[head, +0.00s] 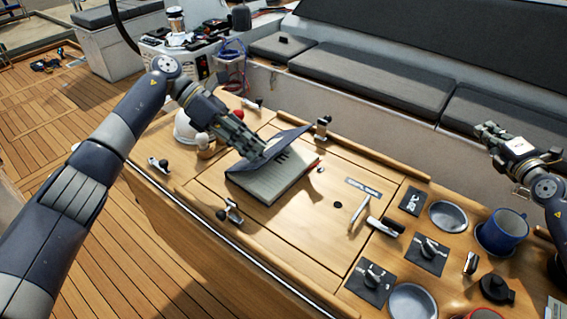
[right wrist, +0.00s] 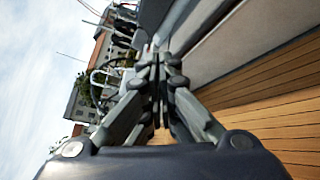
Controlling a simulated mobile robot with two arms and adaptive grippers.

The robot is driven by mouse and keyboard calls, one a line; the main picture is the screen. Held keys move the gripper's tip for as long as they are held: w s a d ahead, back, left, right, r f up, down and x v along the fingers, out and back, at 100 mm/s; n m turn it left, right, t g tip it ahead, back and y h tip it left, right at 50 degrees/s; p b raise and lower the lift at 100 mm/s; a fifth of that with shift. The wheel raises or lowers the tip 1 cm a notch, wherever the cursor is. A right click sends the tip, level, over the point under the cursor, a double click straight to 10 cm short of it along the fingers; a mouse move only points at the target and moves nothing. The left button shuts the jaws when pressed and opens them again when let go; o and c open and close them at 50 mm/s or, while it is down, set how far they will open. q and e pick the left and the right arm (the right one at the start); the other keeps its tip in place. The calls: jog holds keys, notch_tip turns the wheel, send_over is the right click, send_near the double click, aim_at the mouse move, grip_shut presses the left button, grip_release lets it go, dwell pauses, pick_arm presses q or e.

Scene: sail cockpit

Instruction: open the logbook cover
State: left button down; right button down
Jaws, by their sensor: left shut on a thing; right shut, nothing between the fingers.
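The logbook (head: 266,184) lies on the wooden cockpit table, its lined pages showing. Its dark blue cover (head: 286,141) is raised at a slant above the pages, along the far side of the book. My left gripper (head: 254,150) reaches in from the left and is shut on the cover at its left edge; its fingertips are partly hidden against the cover. My right gripper (head: 484,131) is at the right, above the bench side and away from the book. In the right wrist view, its fingers (right wrist: 158,75) are together with nothing between them.
A pen (head: 358,213) lies right of the logbook. Metal latches (head: 322,128) stand around the table panel. A blue mug (head: 502,232), metal cup holders (head: 447,216) and black switch panels (head: 427,254) fill the right end. A white dome (head: 187,127) stands behind my left gripper.

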jog(key=s+a+r+n+g+y, duration=0.15)
jog(key=a+n+g+y, duration=0.35)
jog(key=a, duration=1.2)
jog(key=s+a+r+n+g+y, duration=0.1)
jog(key=a+r+n+g+y, duration=0.15)
jog(key=a+n, duration=0.9)
jog(key=s+a+n+g+h, duration=0.3)
jog(key=s+a+n+g, duration=0.25)
jog(key=s+a, duration=1.05)
jog(key=shift+n+t, duration=0.3)
jog(key=shift+t, duration=0.1)
jog(key=x, duration=0.7)
jog(key=w+a+r+x, duration=0.1)
jog(key=x, duration=0.3)
jog(key=shift+w+a, duration=0.1)
jog(key=shift+a, duration=0.05)
jog(key=shift+w+a+r, duration=0.55)
jog(key=shift+a+r, duration=0.1)
jog(key=shift+r, duration=0.15)
jog(key=shift+w+a+r, duration=0.35)
jog(key=shift+a+r, duration=0.05)
jog(key=shift+r, duration=0.3)
